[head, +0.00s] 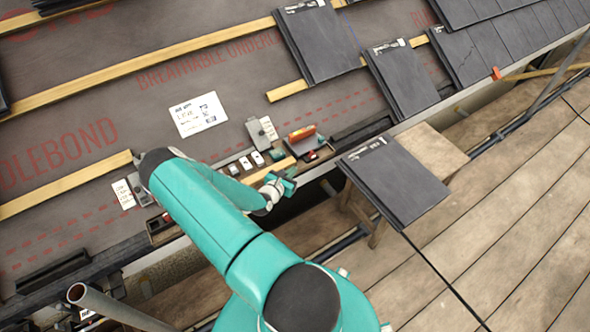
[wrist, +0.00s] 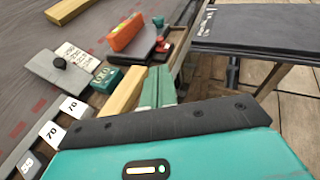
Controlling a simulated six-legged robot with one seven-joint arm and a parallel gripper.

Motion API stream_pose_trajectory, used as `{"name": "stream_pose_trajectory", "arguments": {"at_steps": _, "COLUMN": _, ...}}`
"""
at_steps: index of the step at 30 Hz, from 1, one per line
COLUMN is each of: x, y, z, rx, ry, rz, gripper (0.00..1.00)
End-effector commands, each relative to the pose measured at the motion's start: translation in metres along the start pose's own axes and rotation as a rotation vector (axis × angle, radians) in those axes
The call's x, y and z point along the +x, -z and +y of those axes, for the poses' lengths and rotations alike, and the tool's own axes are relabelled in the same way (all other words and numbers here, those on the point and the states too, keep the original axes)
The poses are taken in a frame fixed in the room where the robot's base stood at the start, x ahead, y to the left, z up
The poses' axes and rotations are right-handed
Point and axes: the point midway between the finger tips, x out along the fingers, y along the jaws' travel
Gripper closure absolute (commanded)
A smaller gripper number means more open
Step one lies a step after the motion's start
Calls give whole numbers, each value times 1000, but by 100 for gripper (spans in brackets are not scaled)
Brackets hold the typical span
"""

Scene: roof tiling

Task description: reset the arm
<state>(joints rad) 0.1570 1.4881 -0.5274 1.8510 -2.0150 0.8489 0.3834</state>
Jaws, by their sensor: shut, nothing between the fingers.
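My teal arm reaches up from the bottom of the head view and bends back at its elbow. My gripper (head: 280,185) hangs over the eave edge, to the left of the wooden stand. In the wrist view my gripper's green fingers (wrist: 158,86) are together with nothing between them. The fingertips are close to a short wooden batten piece (wrist: 122,92) in that view. Whether they touch it I cannot tell.
A tool strip with numbered blocks (wrist: 72,106), a grey plate (wrist: 62,66) and an orange-red block (head: 302,134) lies by the eave. A dark tile (head: 392,180) rests on a wooden stand (head: 432,152). Laid tiles (head: 402,78) are at upper right. The plank deck (head: 500,220) is mostly clear.

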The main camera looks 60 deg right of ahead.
Motion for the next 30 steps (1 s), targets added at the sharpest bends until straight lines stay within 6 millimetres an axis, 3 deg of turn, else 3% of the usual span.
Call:
{"name": "stream_pose_trajectory", "arguments": {"at_steps": 20, "x": -4, "y": -6, "z": 3, "rx": 25, "ry": 8, "rz": -3, "gripper": 100}}
{"name": "stream_pose_trajectory", "arguments": {"at_steps": 25, "x": -26, "y": -43, "z": 24, "rx": 172, "ry": 61, "rz": -13, "gripper": 100}}
{"name": "stream_pose_trajectory", "arguments": {"at_steps": 30, "x": -63, "y": -90, "z": 45, "rx": 385, "ry": 147, "rz": -5, "gripper": 100}}
